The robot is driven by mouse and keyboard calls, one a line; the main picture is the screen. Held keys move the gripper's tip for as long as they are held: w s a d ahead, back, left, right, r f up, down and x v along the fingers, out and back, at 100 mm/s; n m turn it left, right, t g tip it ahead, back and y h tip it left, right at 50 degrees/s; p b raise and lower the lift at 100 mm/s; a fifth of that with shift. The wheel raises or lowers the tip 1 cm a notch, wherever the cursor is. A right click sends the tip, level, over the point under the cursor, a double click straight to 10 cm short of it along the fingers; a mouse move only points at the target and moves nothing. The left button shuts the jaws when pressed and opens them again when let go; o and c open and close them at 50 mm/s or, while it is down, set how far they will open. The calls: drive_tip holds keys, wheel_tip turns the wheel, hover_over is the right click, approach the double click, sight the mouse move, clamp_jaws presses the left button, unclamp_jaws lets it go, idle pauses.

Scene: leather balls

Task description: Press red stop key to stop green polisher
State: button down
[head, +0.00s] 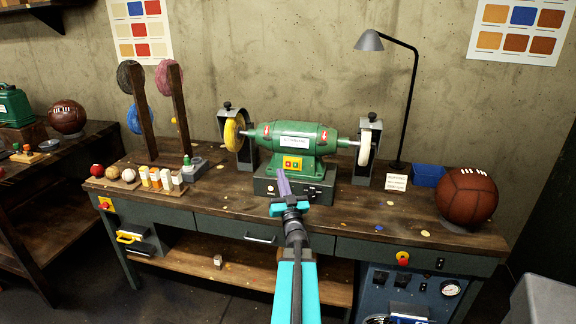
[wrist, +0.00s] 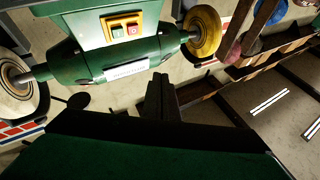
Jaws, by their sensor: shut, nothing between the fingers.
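The green polisher (head: 292,137) stands on a grey-green base on the workbench, with a yellow wheel (head: 233,133) at left and a white wheel (head: 366,147) at right. Whether the wheels spin, I cannot tell. Its yellow switch plate (head: 292,168) faces front. In the wrist view, the red key (wrist: 134,30) sits beside the green key (wrist: 115,31) on the plate; the polisher appears upside down there. My gripper (head: 281,173) is shut and empty, just below and in front of the plate in the head view. Its dark fingers (wrist: 160,80) show in the wrist view, apart from the keys.
A lamp (head: 400,100), blue tray (head: 428,176) and brown ball (head: 467,196) stand at right. A wooden rack (head: 148,125) and small bottles (head: 160,178) stand at left. Another red button (head: 402,257) is on the bench's lower right front. Bare bench top lies left of the base.

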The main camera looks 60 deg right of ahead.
sight(288, 164)
drive_tip(key=shift+w+d, duration=0.1)
drive_tip(key=shift+w+d+f+p, duration=0.2)
drive_tip(key=shift+w+d+f, duration=0.2)
drive_tip(key=shift+d, duration=0.95)
drive_tip(key=shift+w+d+f+p, duration=0.25)
drive_tip(key=shift+w+d, duration=0.2)
drive_tip(key=shift+d, duration=0.85)
drive_tip(key=shift+w+d+f+p, duration=0.15)
drive_tip(key=shift+w+d+f, duration=0.25)
drive_tip(key=shift+d, duration=0.95)
drive_tip(key=shift+w+d+f+b, duration=0.15)
drive_tip(key=shift+w+d+b, duration=0.1)
drive_tip(key=shift+d+b, duration=0.55)
idle(0.9)
drive_tip(key=shift+a+f, duration=0.1)
drive_tip(key=shift+a, duration=0.1)
drive_tip(key=shift+s+a+b, duration=0.25)
drive_tip(key=shift+a+b, duration=0.2)
drive_tip(key=shift+a, duration=0.15)
